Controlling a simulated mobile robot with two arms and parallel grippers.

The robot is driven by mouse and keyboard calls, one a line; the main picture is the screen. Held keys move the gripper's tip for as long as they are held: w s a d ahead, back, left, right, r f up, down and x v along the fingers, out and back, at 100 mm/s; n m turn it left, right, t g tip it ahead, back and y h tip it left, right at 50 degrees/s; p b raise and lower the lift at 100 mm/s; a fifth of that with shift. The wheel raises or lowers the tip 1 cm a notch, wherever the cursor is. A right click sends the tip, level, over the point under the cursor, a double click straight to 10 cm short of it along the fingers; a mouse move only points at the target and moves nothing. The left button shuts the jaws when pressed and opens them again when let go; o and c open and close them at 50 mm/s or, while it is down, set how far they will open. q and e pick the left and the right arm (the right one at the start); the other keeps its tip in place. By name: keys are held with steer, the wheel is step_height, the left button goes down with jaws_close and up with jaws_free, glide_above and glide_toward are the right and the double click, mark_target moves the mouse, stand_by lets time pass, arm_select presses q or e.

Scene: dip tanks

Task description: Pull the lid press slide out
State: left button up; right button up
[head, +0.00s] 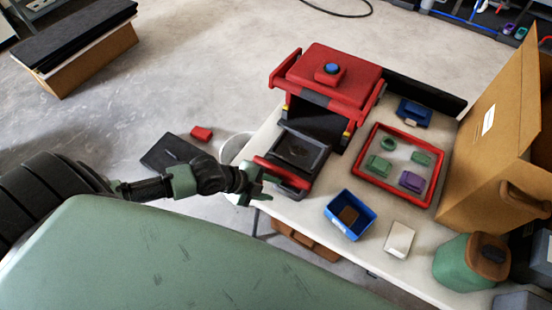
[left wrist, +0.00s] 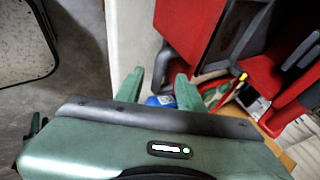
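The lid press (head: 335,88) is a red frame with a blue button on top, standing on the white table. Its dark slide (head: 297,150) extends out of the front toward me, with a red handle bar (head: 283,173) across its near end. My left gripper (head: 266,178) is at the left end of this handle, fingers apart. The red slide area (left wrist: 190,25) lies beyond the right finger there. Whether a finger touches it cannot be told. My right gripper is not in view.
A blue bin (head: 350,214), a white block (head: 398,240) and a green canister (head: 465,262) stand right of the slide. A red-rimmed tray (head: 377,182) holds several small parts. A cardboard box (head: 495,150) bounds the right side. Floor left of the table is mostly open.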

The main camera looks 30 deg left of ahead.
arm_select(q)
steer(key=shift+v, duration=2)
